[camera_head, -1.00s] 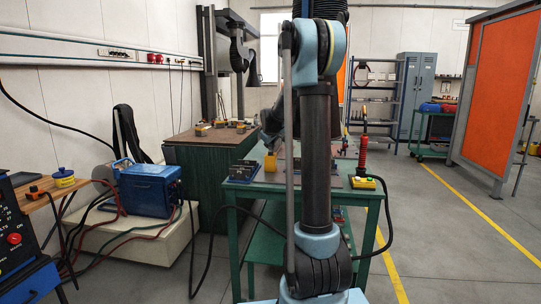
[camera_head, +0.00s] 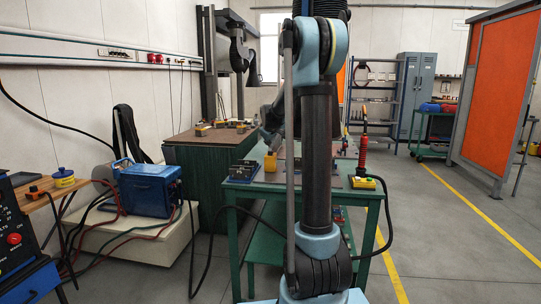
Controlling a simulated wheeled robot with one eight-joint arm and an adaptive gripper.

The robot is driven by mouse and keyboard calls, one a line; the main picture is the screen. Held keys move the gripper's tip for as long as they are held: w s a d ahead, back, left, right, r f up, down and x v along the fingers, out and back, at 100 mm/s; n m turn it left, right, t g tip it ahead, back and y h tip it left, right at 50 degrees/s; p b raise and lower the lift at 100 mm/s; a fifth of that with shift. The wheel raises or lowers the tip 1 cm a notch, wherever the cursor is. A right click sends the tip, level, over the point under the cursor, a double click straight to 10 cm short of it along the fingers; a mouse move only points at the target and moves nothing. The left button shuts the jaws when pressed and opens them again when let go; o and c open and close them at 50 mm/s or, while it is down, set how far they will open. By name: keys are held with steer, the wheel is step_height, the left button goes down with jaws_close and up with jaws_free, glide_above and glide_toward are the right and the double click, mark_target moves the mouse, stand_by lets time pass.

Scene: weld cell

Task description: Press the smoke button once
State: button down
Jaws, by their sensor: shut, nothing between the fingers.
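A yellow control box (camera_head: 368,183) with a small green button sits at the right front corner of the green welding table (camera_head: 357,196). I cannot read any label on it, so I cannot tell whether it carries the smoke button. My arm stands upright in the middle of the view and hides part of the table. My gripper (camera_head: 266,137) shows as a dark shape just left of the arm, over the far part of the table. It is shut and holds nothing. It is apart from the yellow box.
A small yellow block (camera_head: 270,162) and dark fixtures (camera_head: 244,170) are on the table. A red-handled torch (camera_head: 362,153) stands by the yellow box. A blue welder (camera_head: 150,190) stands at left. Red round fittings (camera_head: 155,59) are on the wall rail.

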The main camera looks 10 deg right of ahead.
steer(key=shift+r, duration=2.55)
steer(key=s+d+f+m+g, duration=0.1)
steer(key=s+f+m+g, duration=0.15)
steer(key=s, duration=1.35)
steer(key=s+d+f+m+g, duration=0.15)
steer(key=s+f, duration=0.25)
steer(key=s, duration=1.1)
steer(key=s+f+m+g, duration=0.1)
steer(key=s+f, duration=0.4)
steer(key=s, duration=0.3)
steer(key=s+a+f+m+g, duration=0.1)
steer(key=s+f, duration=0.4)
steer(key=s, duration=0.4)
steer(key=s+f+m+g+y, duration=0.1)
steer(key=s+f, duration=0.4)
steer(key=s, duration=0.3)
steer(key=shift+s+a+f+m, duration=0.25)
steer(key=shift+a+m, duration=0.05)
steer(key=shift+a, duration=0.05)
steer(key=shift+w+f, duration=0.2)
steer(key=shift+w, duration=0.25)
